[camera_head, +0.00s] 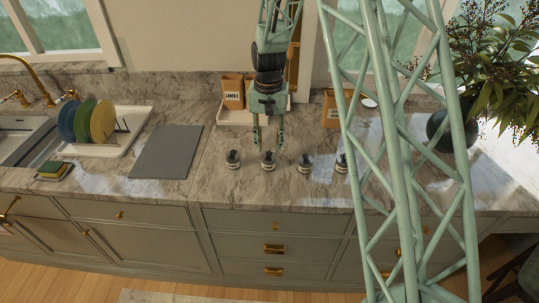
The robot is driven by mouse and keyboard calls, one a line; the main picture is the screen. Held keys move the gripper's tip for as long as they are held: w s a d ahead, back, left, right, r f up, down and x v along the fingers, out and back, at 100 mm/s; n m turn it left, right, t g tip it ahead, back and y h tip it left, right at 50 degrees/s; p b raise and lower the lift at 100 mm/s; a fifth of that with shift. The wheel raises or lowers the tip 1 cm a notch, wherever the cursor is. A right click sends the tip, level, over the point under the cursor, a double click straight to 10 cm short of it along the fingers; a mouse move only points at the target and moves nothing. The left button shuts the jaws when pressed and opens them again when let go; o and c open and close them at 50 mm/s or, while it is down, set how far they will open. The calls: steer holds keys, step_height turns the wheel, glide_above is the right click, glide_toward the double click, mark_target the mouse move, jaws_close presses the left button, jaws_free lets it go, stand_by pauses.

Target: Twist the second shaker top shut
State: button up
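Several small shakers with dark tops and pale bodies stand upright in a row on the marble counter. The first from the left (233,160) stands apart from my gripper. The second shaker (268,161) is directly below my gripper (268,146). The third shaker (305,163) stands to its right, and another shaker (341,163) is partly hidden behind my green lattice column. My gripper points down and its two fingers are spread apart. The fingertips are close to the second shaker's top; I cannot tell whether they touch it. How far its top is turned is too small to see.
A pale tray (238,117) with a brown labelled box (233,93) stands behind my gripper. A grey board (167,151) and a dish rack (118,146) with plates lie left. A dark plant vase (438,131) stands right. The counter's front strip is clear.

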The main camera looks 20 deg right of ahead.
steer(key=shift+r+p, duration=0.75)
steer(key=shift+r, duration=1.35)
steer(key=shift+s+r, duration=0.1)
steer(key=shift+r, duration=0.15)
steer(key=s+r+n+t+b, duration=0.2)
steer(key=s+r+b, duration=0.4)
steer(key=s+r, duration=1.4)
steer(key=s+n+t+b, duration=0.2)
steer(key=s+b, duration=0.3)
steer(key=s, duration=2.2)
steer(key=shift+r+n, duration=0.3)
steer(key=shift+r, duration=0.15)
